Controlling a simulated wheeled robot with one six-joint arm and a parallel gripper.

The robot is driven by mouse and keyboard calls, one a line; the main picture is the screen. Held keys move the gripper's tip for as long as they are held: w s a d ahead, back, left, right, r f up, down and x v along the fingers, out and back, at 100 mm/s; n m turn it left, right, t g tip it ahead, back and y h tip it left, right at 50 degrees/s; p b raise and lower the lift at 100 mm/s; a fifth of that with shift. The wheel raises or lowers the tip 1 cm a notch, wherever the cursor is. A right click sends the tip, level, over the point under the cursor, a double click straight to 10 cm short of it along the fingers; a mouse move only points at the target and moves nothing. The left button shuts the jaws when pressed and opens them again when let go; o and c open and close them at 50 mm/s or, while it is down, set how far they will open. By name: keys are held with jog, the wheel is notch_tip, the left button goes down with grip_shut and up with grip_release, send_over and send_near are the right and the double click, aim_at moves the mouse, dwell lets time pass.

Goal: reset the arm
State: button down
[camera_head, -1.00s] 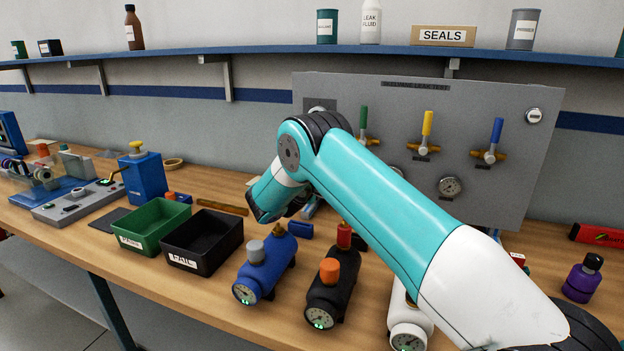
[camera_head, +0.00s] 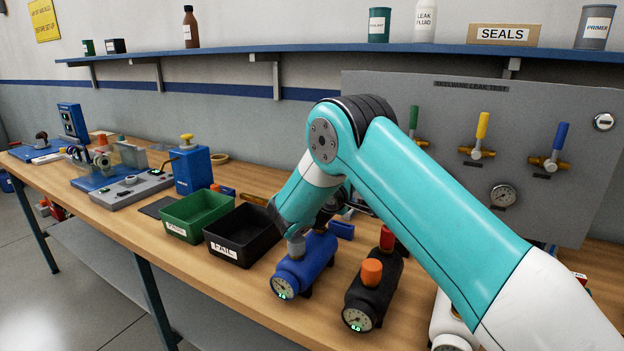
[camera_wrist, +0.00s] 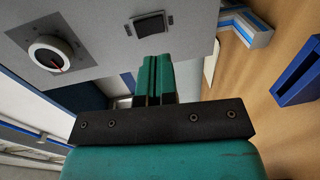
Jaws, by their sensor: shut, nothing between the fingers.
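My gripper shows in the wrist view (camera_wrist: 153,80), its two teal fingers together with no gap that I can make out and nothing held. In the head view my teal and white arm reaches in from the lower right and bends down at the elbow. Its end hangs behind the blue cylinder (camera_head: 305,264), and the fingers are hidden there by the arm. In the wrist view the fingers point toward the grey panel (camera_wrist: 110,25), with the wooden bench (camera_wrist: 262,90) on the right.
A black FAIL bin (camera_head: 241,237) and a green bin (camera_head: 196,216) stand left of the blue cylinder. A black cylinder (camera_head: 374,290) and a white one (camera_head: 449,325) stand to its right. The panel with valves (camera_head: 575,115) rises behind my arm. A shelf (camera_head: 330,51) runs above.

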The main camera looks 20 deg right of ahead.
jog(key=s+a+m+g+y, duration=0.1)
jog(key=s+a+y, duration=0.1)
jog(key=a, duration=0.1)
jog(key=s+a+r+m+g+y, duration=0.1)
jog(key=s+a+y, duration=0.1)
jog(key=s+y, duration=0.1)
jog(key=s+a+r+m+g+y, duration=0.1)
jog(key=s+a+y, duration=0.2)
jog(key=shift+a, duration=0.3)
jog(key=s+a+r+n+g+y, duration=0.1)
jog(key=s+a, duration=0.4)
jog(key=s, duration=0.6)
jog(key=s+a+r+g+y, duration=0.2)
jog(key=s+a+y, duration=0.3)
jog(key=s, duration=0.6)
jog(key=s+a+r+n+g+y, duration=0.1)
jog(key=s+a+r+g+y, duration=0.1)
jog(key=s+a, duration=0.5)
jog(key=s+g+y, duration=0.1)
jog(key=s+g, duration=0.1)
jog(key=s, duration=0.2)
jog(key=shift+r+n+y, duration=0.25)
jog(key=shift+n+y, duration=0.05)
jog(key=shift+y, duration=0.1)
jog(key=c, duration=1.8)
grip_release()
